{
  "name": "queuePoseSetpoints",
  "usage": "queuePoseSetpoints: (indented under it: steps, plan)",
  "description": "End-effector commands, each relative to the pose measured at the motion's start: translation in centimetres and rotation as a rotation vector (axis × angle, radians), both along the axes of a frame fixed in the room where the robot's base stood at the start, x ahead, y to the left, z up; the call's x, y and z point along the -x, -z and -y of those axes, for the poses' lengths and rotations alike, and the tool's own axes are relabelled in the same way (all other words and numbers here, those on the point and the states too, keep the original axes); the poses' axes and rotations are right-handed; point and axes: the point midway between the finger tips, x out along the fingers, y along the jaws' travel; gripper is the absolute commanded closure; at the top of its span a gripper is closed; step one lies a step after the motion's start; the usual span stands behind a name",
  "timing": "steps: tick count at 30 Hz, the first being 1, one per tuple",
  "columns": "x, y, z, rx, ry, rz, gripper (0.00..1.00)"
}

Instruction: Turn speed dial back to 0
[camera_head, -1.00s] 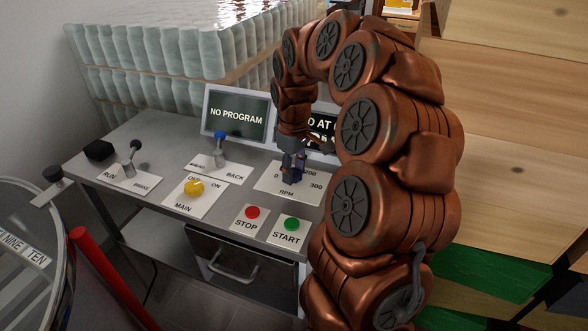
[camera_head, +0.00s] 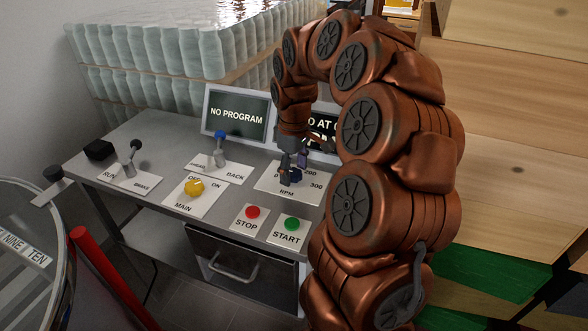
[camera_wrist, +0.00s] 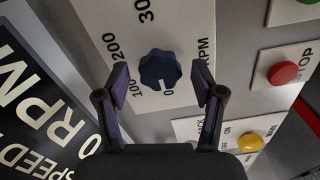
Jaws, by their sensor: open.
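The speed dial is a dark blue lobed knob (camera_wrist: 160,70) on a white RPM plate (camera_wrist: 182,20). A short light mark shows at its edge by the printed 0 in the wrist view. In the head view the dial (camera_head: 296,176) is partly hidden by my gripper (camera_head: 293,167). My gripper (camera_wrist: 161,84) is open and empty, one finger on each side of the dial with gaps between. The fingertips appear just above the dial. The black screen (camera_wrist: 50,100) behind it shows "0 RPM", partly cut off.
The red stop button (camera_head: 252,212) and green start button (camera_head: 291,223) sit in front of the dial plate. The yellow main switch (camera_head: 194,187) and blue-topped lever (camera_head: 220,146) stand to its left. A second screen (camera_head: 237,113) stands behind.

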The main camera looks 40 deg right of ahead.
Motion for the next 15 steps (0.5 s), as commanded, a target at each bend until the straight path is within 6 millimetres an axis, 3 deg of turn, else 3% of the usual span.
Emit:
queuePoseSetpoints:
  steps: [8,15]
  plan:
    - [-0.1,-0.8,0.1,0.002,0.001,0.002,0.32]
    - [-0.1,-4.4,0.0,0.003,0.001,0.004,0.32]
